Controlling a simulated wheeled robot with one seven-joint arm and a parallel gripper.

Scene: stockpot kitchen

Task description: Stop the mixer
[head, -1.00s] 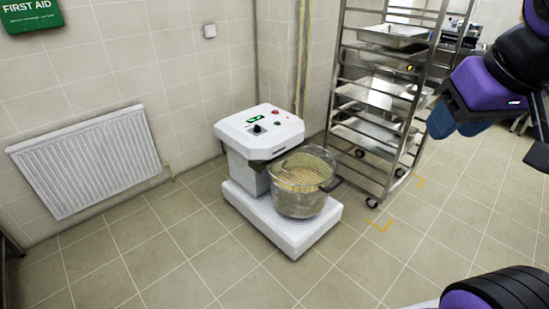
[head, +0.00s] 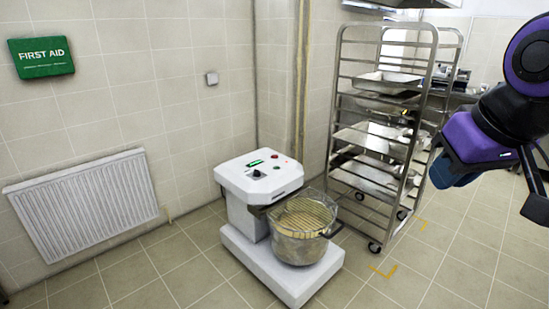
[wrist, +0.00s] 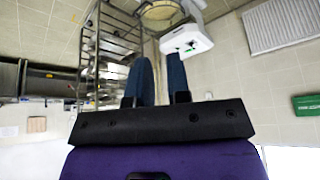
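The white floor mixer (head: 238,213) stands upright against the tiled wall, a little left of centre in the head view. Its sloped top panel has a green display (head: 254,163), a black knob (head: 257,174) and small red and green buttons (head: 275,157). A metal bowl (head: 298,250) under a wire guard sits at its front. In the wrist view the mixer (wrist: 188,40) appears upside down beyond the fingers. My gripper (wrist: 159,62) has its two blue fingers apart with nothing between them. In the head view it is at the right, well away from the mixer.
A steel rack (head: 378,140) on castors, holding several trays, stands just right of the mixer. A white radiator (head: 85,203) and a green first-aid box (head: 40,57) are on the left wall. The tiled floor in front is clear.

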